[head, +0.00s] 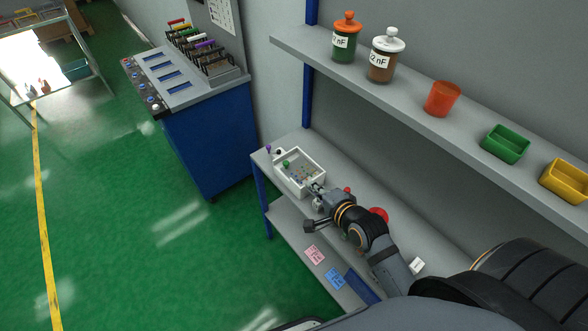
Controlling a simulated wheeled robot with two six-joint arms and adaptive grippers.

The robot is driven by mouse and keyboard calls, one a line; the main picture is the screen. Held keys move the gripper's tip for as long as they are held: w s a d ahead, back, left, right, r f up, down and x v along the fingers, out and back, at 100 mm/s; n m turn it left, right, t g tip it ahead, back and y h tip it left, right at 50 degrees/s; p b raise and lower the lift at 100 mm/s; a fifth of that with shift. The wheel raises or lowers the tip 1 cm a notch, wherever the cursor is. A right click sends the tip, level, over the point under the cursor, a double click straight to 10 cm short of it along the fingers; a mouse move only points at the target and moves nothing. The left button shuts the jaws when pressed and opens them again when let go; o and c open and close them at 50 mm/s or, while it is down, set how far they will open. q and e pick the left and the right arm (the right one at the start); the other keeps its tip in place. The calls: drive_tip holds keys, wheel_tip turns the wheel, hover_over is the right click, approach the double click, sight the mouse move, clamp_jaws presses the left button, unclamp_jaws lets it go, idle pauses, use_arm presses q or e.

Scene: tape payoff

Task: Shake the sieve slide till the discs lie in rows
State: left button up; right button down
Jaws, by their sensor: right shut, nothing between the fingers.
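The sieve slide looks like a white open box (281,182) at the left end of the grey bench (385,208). Inside it are a green round piece and several small coloured spots, likely the discs; they are too small to tell whether they lie in rows. My right gripper (314,187) is at the box's right corner, shut with nothing held. Whether it touches the box I cannot tell. The gripper and wrist hide that corner. My left gripper is out of view.
A red round thing (379,215) and a white label block (417,265) are on the bench near my arm. A shelf above holds jars (385,60), an orange cup (441,98) and bins (505,144). A blue console (208,145) stands left; the green floor between is clear.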

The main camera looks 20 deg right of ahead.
sight(285, 162)
drive_tip(key=x, duration=0.8)
drive_tip(key=r+p+x, duration=0.1)
drive_tip(key=x, duration=0.4)
drive_tip(key=shift+w+f, duration=0.1)
drive_tip(key=shift+w, duration=0.2)
drive_tip(key=shift+a, duration=0.1)
drive_tip(key=shift+w+a, duration=0.2)
drive_tip(key=shift+w, duration=0.35)
drive_tip(key=shift+w+a, duration=0.15)
drive_tip(key=shift+w, duration=0.4)
drive_tip(key=shift+w+a, duration=0.15)
drive_tip(key=shift+w, duration=0.2)
